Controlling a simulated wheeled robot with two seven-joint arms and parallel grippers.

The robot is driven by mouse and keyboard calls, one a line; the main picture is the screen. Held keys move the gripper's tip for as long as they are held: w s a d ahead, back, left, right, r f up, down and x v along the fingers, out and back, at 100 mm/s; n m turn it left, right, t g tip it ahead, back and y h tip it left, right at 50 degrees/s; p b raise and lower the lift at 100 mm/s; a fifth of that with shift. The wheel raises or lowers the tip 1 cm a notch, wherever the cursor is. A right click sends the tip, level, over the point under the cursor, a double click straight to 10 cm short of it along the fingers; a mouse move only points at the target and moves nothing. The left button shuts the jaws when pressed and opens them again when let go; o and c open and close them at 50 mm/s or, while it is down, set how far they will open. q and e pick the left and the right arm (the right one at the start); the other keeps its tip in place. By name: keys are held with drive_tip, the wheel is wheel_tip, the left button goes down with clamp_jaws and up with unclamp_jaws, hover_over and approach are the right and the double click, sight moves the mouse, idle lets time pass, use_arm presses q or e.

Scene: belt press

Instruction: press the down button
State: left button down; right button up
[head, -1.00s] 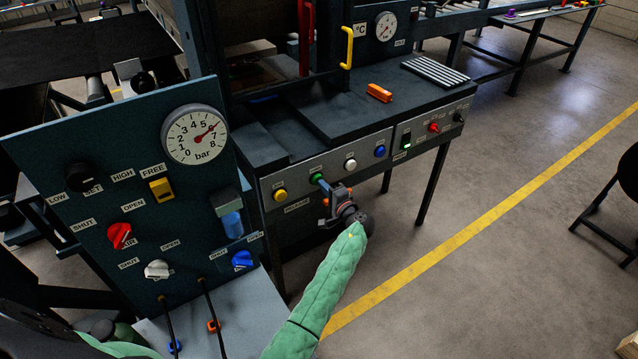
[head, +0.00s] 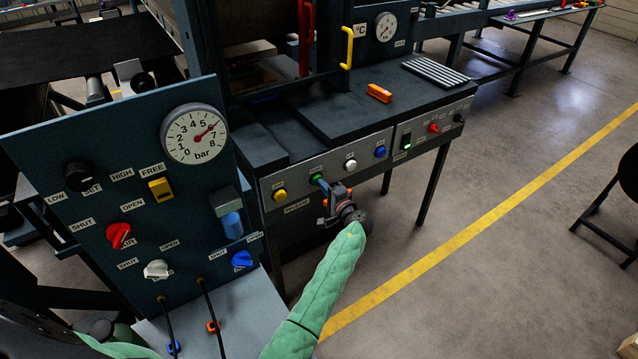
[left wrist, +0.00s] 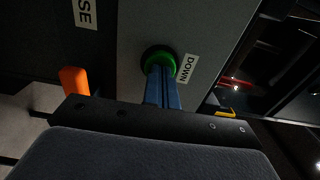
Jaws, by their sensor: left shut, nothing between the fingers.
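The green down button (head: 315,177) sits on the grey front panel of the press, in a row with yellow, white and blue buttons. In the left wrist view the green button (left wrist: 158,57) has a dark collar and a "DOWN" label (left wrist: 187,68) beside it. My left gripper (head: 321,182) is shut and empty, with its fingertips at the green button. In the left wrist view its blue fingers (left wrist: 160,74) overlap the button's face and hide part of it. They look in contact, but I cannot tell how far the button is pushed in. My right gripper is not in view.
The yellow button (head: 280,195) is left of the green one; the white (head: 350,165) and blue (head: 380,151) buttons are right. A gauge board (head: 105,200) with valves stands at the left. An orange block (head: 379,93) lies on the press top.

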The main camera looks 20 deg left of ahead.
use_arm(q)
drive_tip(key=shift+w+a, duration=0.15)
drive_tip(key=shift+a, duration=0.05)
drive_tip(key=shift+d, duration=0.1)
drive_tip(key=shift+b+v, duration=0.45)
drive_tip(key=shift+v, duration=2.3)
